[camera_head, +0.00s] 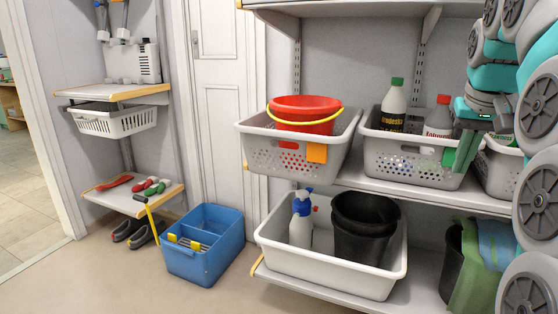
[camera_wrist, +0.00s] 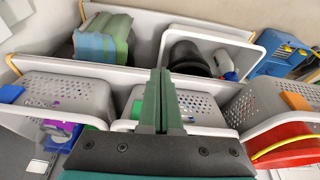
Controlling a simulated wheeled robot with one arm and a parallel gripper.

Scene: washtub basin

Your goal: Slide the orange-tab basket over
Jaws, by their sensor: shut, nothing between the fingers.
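The orange-tab basket (camera_head: 240,150) is grey and perforated, with an orange tab (camera_head: 316,153) on its front. It stands at the left end of the middle shelf and holds a red bucket with a yellow handle (camera_head: 305,112). In the wrist view, the basket (camera_wrist: 250,108) is at the right edge, partly cut off, with its orange tab (camera_wrist: 296,101) showing. My gripper (camera_head: 460,165) has green fingers, shut and empty, in front of the middle basket at the right. In the wrist view, the gripper (camera_wrist: 161,74) is apart from the orange-tab basket, which lies to its right.
The middle basket (camera_head: 385,160) holds two bottles beside the orange-tab basket, with a small gap between. Another basket (camera_head: 497,168) is partly hidden by my arm. Below, a white tub (camera_head: 340,278) holds black buckets and a spray bottle. A blue caddy (camera_head: 205,262) stands on the floor.

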